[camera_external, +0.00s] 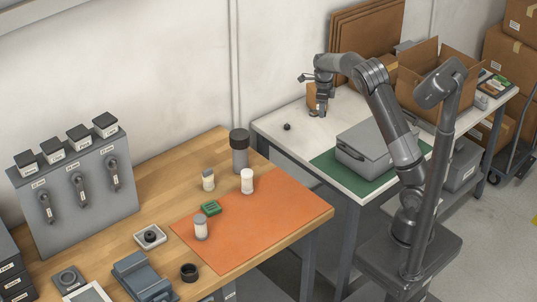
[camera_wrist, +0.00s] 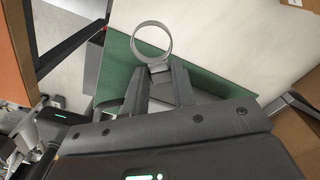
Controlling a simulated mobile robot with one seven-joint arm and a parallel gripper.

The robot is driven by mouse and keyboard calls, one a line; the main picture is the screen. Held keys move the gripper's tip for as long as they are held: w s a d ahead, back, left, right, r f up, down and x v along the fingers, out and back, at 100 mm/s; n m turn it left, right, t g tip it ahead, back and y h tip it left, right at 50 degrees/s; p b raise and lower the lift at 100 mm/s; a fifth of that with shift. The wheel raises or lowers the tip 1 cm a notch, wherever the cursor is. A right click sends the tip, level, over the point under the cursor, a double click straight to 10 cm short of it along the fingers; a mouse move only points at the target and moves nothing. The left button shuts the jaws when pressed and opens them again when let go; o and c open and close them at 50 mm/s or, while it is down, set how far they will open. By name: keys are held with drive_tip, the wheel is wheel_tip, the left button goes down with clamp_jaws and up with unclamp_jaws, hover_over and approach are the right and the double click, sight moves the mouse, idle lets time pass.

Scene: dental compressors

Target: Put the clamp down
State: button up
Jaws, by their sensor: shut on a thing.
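The clamp is a thin grey metal ring (camera_wrist: 151,40) with a small tab at its lower side. In the wrist view my gripper (camera_wrist: 159,75) is shut on that tab, and the ring extends beyond the fingertips. Behind it show a green mat and a pale tabletop; I cannot tell its height above them. In the external view my gripper (camera_external: 318,108) points down over the back left part of the white table (camera_external: 290,108), in front of a small brown box (camera_external: 311,93). The clamp is too small to make out there.
A grey case (camera_external: 368,145) stands on a green mat (camera_external: 333,170) on the white table. A small dark round object (camera_external: 287,127) lies left of my gripper. An open carton (camera_external: 435,80) stands at the right. The wooden bench (camera_external: 150,190) holds an orange mat (camera_external: 255,225) and bottles.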

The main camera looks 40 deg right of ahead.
drive_tip(key=s+a+r+n, duration=0.1)
drive_tip(key=s+a+n, duration=0.1)
drive_tip(key=s+a, duration=0.35)
drive_tip(key=s+a+r+n, duration=0.1)
drive_tip(key=s+a+n, duration=0.15)
drive_tip(key=a, duration=0.65)
drive_tip(key=n, duration=0.6)
hover_over(294, 210)
drive_tip(key=shift+m, duration=0.25)
drive_tip(key=f, duration=0.6)
drive_tip(key=shift+w+d+f, duration=0.1)
drive_tip(key=shift+d+f, duration=0.1)
drive_tip(key=shift+d, duration=0.15)
drive_tip(key=shift+a+f, duration=0.35)
drive_tip(key=shift+f, duration=1.85)
drive_tip(key=shift+f, duration=0.15)
drive_tip(key=o, duration=1)
drive_tip(key=shift+c, duration=0.2)
